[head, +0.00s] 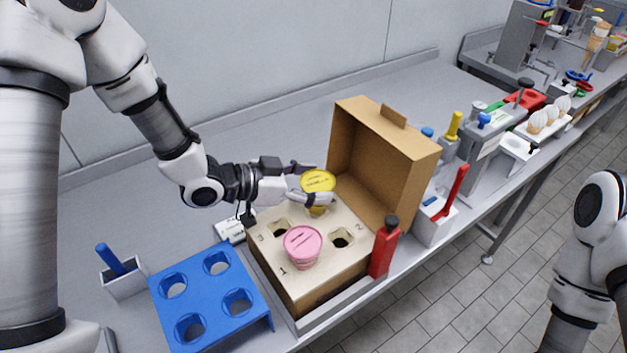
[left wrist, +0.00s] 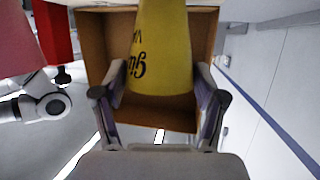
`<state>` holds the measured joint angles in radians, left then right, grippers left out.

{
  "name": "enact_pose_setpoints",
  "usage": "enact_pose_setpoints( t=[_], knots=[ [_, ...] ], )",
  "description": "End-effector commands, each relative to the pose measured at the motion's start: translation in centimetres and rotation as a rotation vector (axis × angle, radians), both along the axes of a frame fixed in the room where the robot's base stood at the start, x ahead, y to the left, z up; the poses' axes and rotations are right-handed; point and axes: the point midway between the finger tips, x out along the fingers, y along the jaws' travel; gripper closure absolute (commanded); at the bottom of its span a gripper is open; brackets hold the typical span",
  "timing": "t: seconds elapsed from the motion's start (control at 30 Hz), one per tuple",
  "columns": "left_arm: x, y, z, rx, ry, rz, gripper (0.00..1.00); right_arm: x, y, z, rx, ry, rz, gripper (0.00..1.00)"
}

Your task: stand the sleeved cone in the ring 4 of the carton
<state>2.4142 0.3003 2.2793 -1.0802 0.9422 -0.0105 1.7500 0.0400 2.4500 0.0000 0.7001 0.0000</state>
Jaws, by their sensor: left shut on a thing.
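The sleeved cone with a yellow lid (head: 318,180) is held in my left gripper (head: 312,196) at the back of the carton (head: 310,292). In the left wrist view its yellow sleeve (left wrist: 162,50) with dark lettering stands between the two fingers (left wrist: 160,105). The carton's top has numbered rings; 1, 2 and 3 can be read. The number 4 and its ring are hidden behind the cone and gripper, so I cannot tell whether the cone's tip is in that ring. A pink-lidded cone (head: 302,246) stands in ring 1. Rings 2 (head: 342,238) and 3 (head: 281,228) are empty.
The carton's raised lid (head: 385,150) stands close behind the held cone. A red bottle (head: 384,248) stands at the carton's right side. A blue holder (head: 205,265) with empty holes is at the front left.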

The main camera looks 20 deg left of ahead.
Motion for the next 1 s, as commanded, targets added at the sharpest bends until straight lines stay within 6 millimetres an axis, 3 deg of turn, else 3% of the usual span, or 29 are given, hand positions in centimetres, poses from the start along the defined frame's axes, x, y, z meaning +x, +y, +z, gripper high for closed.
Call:
enact_pose_setpoints(
  t=[1.0],
  knots=[
    [-0.1,0.1,-1.9,-0.001,-0.001,0.0,0.66,0.0,0.0,-1.4,0.0,0.0,0.0,0.6]
  ],
)
